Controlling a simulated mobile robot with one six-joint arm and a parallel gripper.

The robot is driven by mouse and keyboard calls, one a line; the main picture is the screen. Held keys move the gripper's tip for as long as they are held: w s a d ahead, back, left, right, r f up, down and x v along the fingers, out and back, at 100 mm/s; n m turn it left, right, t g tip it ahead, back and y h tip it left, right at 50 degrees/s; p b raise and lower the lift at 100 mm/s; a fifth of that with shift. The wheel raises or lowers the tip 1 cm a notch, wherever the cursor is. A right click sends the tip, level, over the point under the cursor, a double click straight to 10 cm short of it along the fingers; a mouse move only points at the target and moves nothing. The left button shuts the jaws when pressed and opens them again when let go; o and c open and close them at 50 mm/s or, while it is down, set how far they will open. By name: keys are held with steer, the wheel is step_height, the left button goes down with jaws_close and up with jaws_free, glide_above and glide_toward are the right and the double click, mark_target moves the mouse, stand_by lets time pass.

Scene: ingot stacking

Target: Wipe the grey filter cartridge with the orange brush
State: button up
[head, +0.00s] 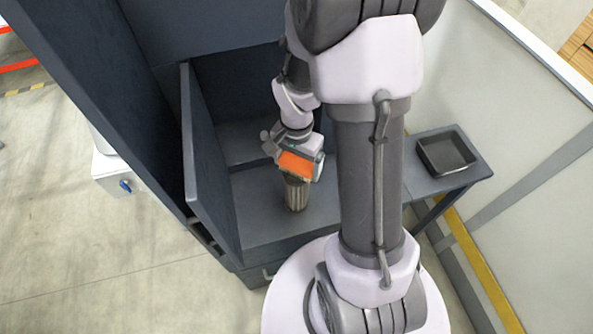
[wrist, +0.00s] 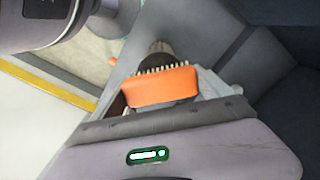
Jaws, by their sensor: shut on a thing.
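The orange brush (head: 297,164) is held in my gripper (head: 298,157), which is shut on it. The brush (wrist: 160,87) also shows in the wrist view, with a row of pale bristles along its far side. The grey filter cartridge (head: 296,195) stands upright on the bench floor, right under the brush in the head view. In the wrist view the cartridge (wrist: 158,52) shows partly behind the brush, and the rest of it is hidden. The bristles look close to the cartridge; I cannot tell whether they touch it.
The cartridge stands in a dark grey booth whose side wall (head: 207,165) rises on the left. A black tray (head: 446,152) sits on the shelf at the right, apart from the cartridge. My arm hides part of the bench between them.

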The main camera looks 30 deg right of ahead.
mark_target(300, 166)
steer(key=shift+f, duration=0.15)
stand_by(0.5)
steer(key=shift+s+b, duration=0.3)
steer(key=shift+s, duration=0.4)
steer(key=shift+r+p, duration=1.1)
steer(key=shift+r, duration=0.55)
steer(key=shift+f, duration=0.1)
